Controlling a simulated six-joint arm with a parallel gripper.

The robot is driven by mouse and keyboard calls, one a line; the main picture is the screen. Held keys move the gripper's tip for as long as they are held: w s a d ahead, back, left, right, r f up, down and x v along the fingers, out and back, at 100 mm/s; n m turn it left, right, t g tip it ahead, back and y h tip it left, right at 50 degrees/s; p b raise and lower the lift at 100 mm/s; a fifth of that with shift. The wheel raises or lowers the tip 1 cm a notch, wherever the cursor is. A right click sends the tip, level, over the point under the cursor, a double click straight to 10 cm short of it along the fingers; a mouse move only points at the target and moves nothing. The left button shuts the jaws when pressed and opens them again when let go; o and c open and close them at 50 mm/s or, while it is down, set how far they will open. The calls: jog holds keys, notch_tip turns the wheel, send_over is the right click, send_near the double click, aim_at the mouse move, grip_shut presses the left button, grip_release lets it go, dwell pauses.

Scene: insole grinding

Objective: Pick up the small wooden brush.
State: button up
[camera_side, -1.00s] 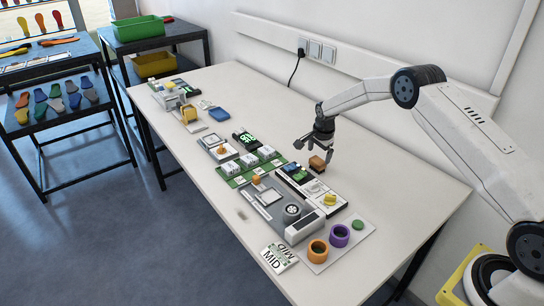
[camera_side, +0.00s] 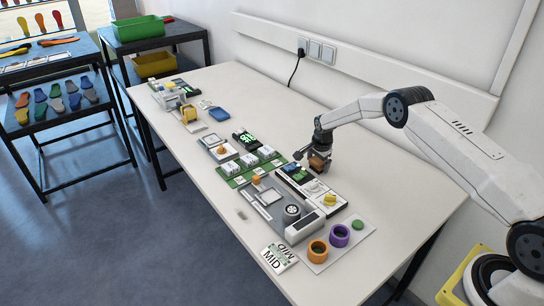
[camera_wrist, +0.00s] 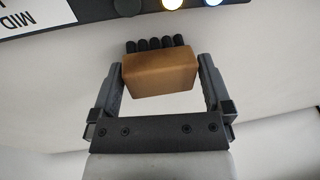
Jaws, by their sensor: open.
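The small wooden brush (camera_wrist: 160,76) is a brown block with a row of black bristles along its far side in the wrist view. My gripper (camera_wrist: 161,60) is open, with one finger on each side of the block. A thin gap seems to show beside the block; contact is not clear. In the side view my gripper (camera_side: 320,158) is down at the brush.
The black-framed panel (camera_side: 322,192) with a yellow piece lies just in front. Nearby are a grey scale-like device (camera_side: 270,203), orange (camera_side: 317,250) and purple (camera_side: 340,236) rings, and a MID card (camera_side: 278,258). The white table behind my gripper is clear.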

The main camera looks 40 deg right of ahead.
aim_at(318, 160)
dwell(0.3)
jog(key=c, duration=0.9)
jog(key=shift+c, duration=0.2)
jog(key=shift+r, duration=0.1)
jog(key=shift+r, duration=1.3)
jog(key=shift+s+r, duration=0.1)
jog(key=shift+r, duration=0.25)
jog(key=s+r, duration=0.2)
jog(key=s+a+r, duration=0.1)
jog(key=s+r, duration=0.1)
jog(key=r, duration=0.1)
jog(key=shift+s+r, duration=0.3)
jog(key=shift+s+a+r, duration=0.35)
jog(key=shift+s+r, duration=0.3)
jog(key=shift+s, duration=0.8)
jog(key=shift+s+a+r, duration=0.4)
jog(key=shift+s+r, duration=0.25)
jog(key=shift+s, duration=0.85)
jog(key=shift+s+a+r, duration=0.35)
jog(key=shift+s+r, duration=0.3)
jog(key=shift+s, duration=0.8)
